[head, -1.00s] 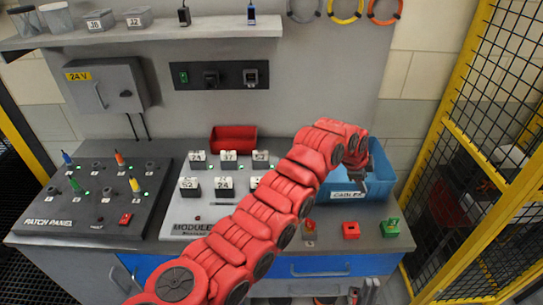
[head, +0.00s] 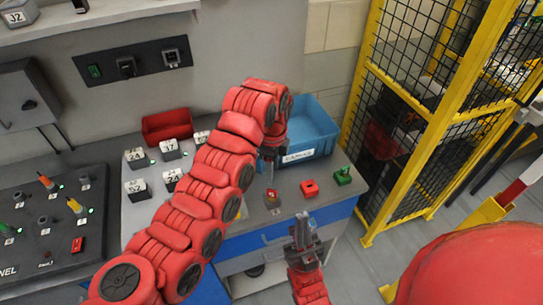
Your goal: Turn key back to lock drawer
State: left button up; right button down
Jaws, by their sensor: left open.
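A blue drawer front (head: 245,243) is below the worktop edge; it looks flush with the cabinet. On the worktop above it stands a small brown-grey block with a red top (head: 272,195); I cannot make out a key in it. My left gripper (head: 268,160) points down above this block and is open, apart from it, in front of the blue bin; its fingers are small and partly hidden by the wrist. My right gripper (head: 303,224) is in front of the drawer, fingers pointing up; I cannot tell its opening. It hides part of the drawer front.
A blue bin (head: 312,128) stands at the back of the worktop. A red tray (head: 167,126) and number blocks lie left. A yellow fence (head: 420,130) bounds the right.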

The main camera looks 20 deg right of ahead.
aim_at(272, 190)
pick_arm(q)
notch_tip(272, 190, down, 9)
jog(key=p, duration=0.3)
jog(key=shift+a, duration=0.15)
jog(key=shift+f, duration=0.55)
grip_shut()
